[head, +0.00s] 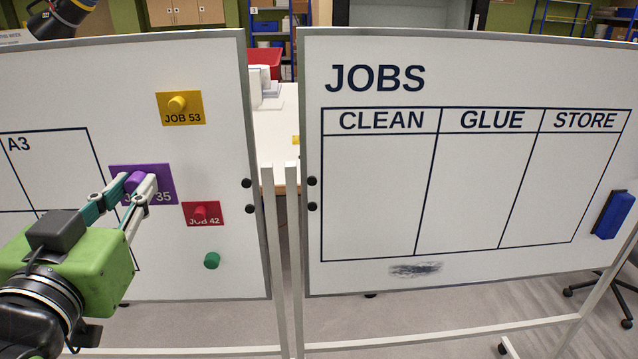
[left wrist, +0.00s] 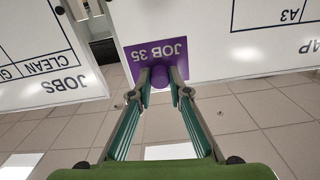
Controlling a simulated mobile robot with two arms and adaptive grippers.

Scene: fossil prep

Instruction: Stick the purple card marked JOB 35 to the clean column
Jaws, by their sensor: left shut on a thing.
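The purple card marked JOB 35 (head: 164,184) is at the left whiteboard, with a purple knob on its front. My left gripper (head: 139,184) is shut on that knob and its fingers cover part of the lettering. In the left wrist view the card (left wrist: 160,57) shows upside down, with the fingertips (left wrist: 160,80) on either side of the knob. I cannot tell whether the card touches the board. The CLEAN column (head: 375,200) is the leftmost column of the JOBS board on the right, and it is empty. My right gripper is not in view.
A yellow JOB 53 card (head: 190,115), a red JOB 42 card (head: 213,221) and a green magnet (head: 211,260) are on the left board (head: 225,150). A narrow gap separates the boards. A blue eraser (head: 614,214) and a dark smudge (head: 415,270) are on the JOBS board (head: 480,85).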

